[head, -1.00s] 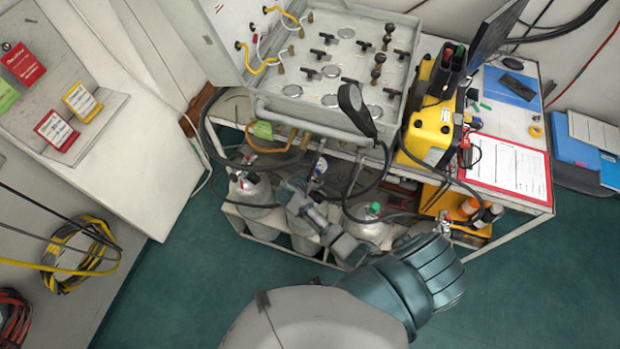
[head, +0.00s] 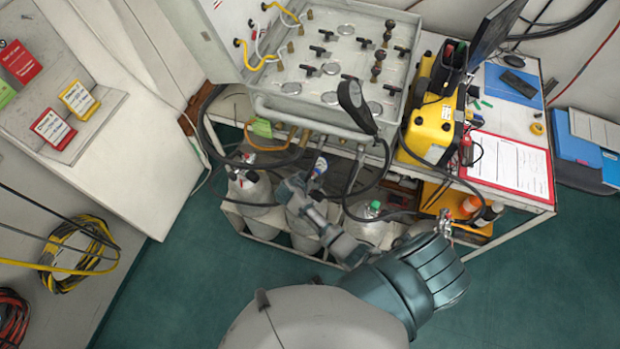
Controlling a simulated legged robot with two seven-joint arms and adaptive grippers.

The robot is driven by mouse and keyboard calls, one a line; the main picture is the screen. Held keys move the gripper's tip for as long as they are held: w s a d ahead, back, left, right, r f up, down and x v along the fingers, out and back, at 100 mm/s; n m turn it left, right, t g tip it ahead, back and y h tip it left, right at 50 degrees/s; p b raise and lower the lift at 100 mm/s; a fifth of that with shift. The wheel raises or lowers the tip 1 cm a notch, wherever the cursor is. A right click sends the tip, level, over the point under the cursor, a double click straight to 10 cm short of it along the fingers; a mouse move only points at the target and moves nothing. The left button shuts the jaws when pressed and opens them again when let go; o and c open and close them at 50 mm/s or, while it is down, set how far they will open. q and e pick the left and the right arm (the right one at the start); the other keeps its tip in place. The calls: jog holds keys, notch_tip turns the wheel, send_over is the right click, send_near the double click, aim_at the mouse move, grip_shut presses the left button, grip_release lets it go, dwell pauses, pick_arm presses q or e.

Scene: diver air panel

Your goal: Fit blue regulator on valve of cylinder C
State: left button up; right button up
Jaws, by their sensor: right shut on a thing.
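My right gripper (head: 303,182) reaches in from the lower right to the cylinders under the bench. It is shut on a small regulator (head: 320,166) with a bit of blue and a pale round face, just below the bench edge. The jaws are small and partly hidden by my wrist. Grey cylinders stand in the rack: one at the left (head: 252,188), a middle one (head: 304,232) behind my gripper, and one at the right with a green cap (head: 374,208). I cannot read which is C, and the middle valve is hidden. My left gripper is not in view.
A valve panel (head: 335,65) with a handset (head: 355,105) stands on the bench above. Black and orange hoses hang in front of the cylinders. A yellow case (head: 432,130) and a red-framed sheet (head: 508,165) lie to the right. The green floor (head: 185,290) is clear at left.

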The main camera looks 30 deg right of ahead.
jog(key=shift+f+b, duration=0.3)
jog(key=shift+f, duration=0.1)
dwell(0.7)
jog(key=o, duration=1.7)
jog(key=shift+o, duration=0.2)
jog(key=shift+a, duration=0.1)
jog(key=v, duration=1.2)
jog(key=shift+w, duration=0.1)
